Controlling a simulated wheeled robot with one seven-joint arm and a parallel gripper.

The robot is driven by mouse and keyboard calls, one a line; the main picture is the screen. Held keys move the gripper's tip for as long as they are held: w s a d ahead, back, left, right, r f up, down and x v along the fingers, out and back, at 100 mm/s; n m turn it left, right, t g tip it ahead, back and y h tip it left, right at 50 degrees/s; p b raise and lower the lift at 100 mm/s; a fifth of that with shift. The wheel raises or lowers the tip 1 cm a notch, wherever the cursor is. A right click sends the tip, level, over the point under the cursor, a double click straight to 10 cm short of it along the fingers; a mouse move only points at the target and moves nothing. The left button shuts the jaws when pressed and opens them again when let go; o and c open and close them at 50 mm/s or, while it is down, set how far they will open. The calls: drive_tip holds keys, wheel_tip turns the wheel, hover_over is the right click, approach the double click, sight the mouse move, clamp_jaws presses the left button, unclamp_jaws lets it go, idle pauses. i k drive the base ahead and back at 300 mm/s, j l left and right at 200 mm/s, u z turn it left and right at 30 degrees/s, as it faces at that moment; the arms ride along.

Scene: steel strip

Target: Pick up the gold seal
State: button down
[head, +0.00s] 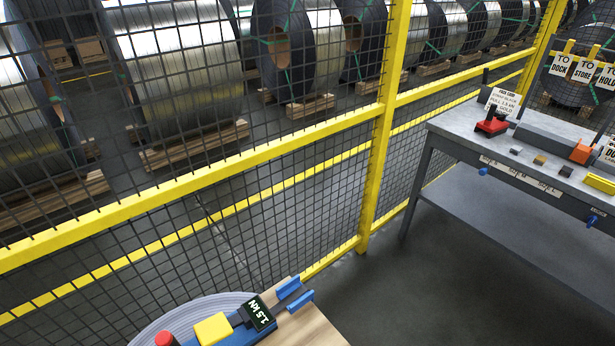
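A small gold-brown block (540,160), which looks like the gold seal, lies on the grey workbench (462,123) at the right. It sits between a light grey block (515,150) to its left and a dark block (566,172) to its right, apart from both. A sign (503,101) behind a red-and-black tool (491,122) has small print, partly readable, with the word gold. My gripper is not in view.
A yellow-framed mesh fence (372,180) separates this side from steel coils (180,65). An orange block (581,151) stands on the bench. Open floor (420,290) lies before it.

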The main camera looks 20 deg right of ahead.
sight(543, 159)
drive_tip(key=z, duration=1.6)
drive_tip(key=i+l, duration=0.35)
drive_tip(key=i, duration=0.25)
drive_tip(key=i+l, duration=0.35)
drive_tip(key=i, duration=0.2)
drive_tip(key=i+l, duration=0.35)
drive_tip(key=i, duration=0.25)
drive_tip(key=i+u, duration=0.1)
drive_tip(key=i, duration=0.75)
